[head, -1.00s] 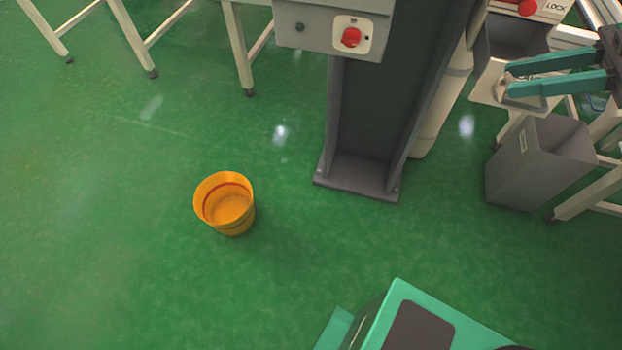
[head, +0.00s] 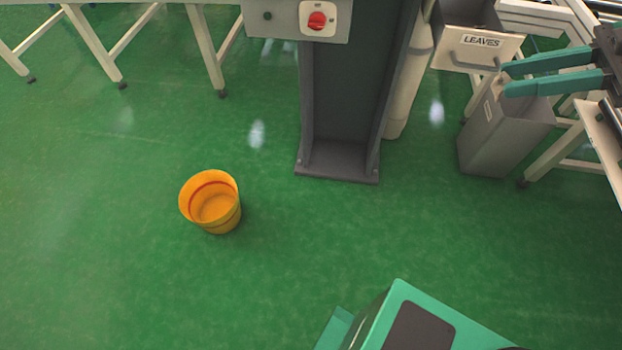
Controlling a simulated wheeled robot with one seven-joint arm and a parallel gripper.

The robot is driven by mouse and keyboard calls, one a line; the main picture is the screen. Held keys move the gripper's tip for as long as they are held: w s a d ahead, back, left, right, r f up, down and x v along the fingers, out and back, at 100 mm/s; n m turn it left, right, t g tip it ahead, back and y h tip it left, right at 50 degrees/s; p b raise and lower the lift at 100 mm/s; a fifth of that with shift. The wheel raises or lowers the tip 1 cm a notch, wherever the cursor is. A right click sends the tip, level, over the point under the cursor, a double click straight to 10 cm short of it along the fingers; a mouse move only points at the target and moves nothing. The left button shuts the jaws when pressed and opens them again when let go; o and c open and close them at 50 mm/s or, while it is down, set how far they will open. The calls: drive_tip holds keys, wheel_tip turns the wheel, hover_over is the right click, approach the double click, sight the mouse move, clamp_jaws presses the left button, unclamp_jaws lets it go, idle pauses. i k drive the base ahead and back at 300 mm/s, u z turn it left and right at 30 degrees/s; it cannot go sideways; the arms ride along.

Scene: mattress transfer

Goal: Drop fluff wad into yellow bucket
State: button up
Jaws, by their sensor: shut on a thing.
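The yellow bucket (head: 228,222) stands upright on the green floor, left of centre in the head view. Its open top faces me, and no object shows inside. My gripper (head: 504,80) is at the upper right, its two teal fingers pointing left with a gap between them. It is shut on a small pale grey thing at the fingertips, which I take for the fluff wad; it is hard to make out. The gripper is far to the right of the bucket and higher than it.
A grey bin (head: 487,140) stands on the floor below my gripper. A dark column (head: 340,158) stands between bucket and gripper, farther back. White table legs (head: 205,50) line the back left. Floor around the bucket is clear.

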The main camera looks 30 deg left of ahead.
sight(222, 209)
drive_tip(key=z, duration=0.8)
drive_tip(key=i, duration=1.05)
drive_tip(key=u, duration=3.35)
drive_tip(key=i, duration=0.5)
drive_tip(key=u, duration=0.3)
